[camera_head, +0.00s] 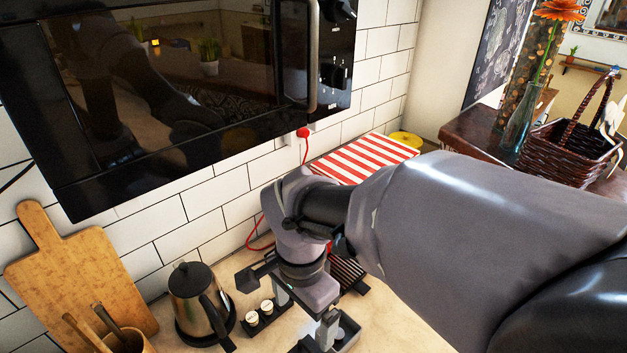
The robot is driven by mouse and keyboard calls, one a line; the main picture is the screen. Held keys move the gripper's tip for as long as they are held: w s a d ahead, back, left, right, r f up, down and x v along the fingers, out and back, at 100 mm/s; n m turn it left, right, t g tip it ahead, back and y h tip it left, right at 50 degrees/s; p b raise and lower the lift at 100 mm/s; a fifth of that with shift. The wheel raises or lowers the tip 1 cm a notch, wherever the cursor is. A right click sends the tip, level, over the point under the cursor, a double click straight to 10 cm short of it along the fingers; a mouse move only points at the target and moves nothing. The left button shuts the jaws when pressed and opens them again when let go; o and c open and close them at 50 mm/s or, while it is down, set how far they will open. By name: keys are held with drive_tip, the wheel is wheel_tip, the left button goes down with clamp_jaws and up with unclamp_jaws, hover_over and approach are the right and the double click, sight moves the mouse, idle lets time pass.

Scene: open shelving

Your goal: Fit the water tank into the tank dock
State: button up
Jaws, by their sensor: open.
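My gripper (306,312) points down over the counter at the bottom centre, below my grey wrist. Its jaws are apart, and I see nothing clearly held between them. A dark, shallow, walled holder (347,333) stands beside the gripper at the bottom edge, partly cut off. I cannot tell whether it is the tank dock. I cannot make out the water tank; my arm and the lower edge of the picture hide much of that area.
A kettle (195,295), a small dark rack with two white-topped pieces (252,318), a cutting board (75,275) and a utensil pot (130,343) stand left. A black microwave (180,90) hangs above. A red-and-white striped surface (365,155) lies behind my arm. Counter (395,325) is clear at lower right.

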drive_tip(key=f+b, duration=0.1)
drive_tip(key=f, duration=0.1)
drive_tip(key=d+f+b, duration=0.1)
drive_tip(key=f, duration=0.1)
drive_tip(key=s+d+f, duration=0.1)
drive_tip(key=f, duration=0.2)
drive_tip(key=shift+d+b, duration=0.15)
drive_tip(key=shift+b, duration=0.25)
wheel_tip(320, 180, down, 10)
drive_tip(key=a+b, duration=0.1)
drive_tip(key=b, duration=0.2)
drive_tip(key=shift+c, duration=0.4)
drive_tip(key=shift+a, duration=0.1)
clamp_jaws()
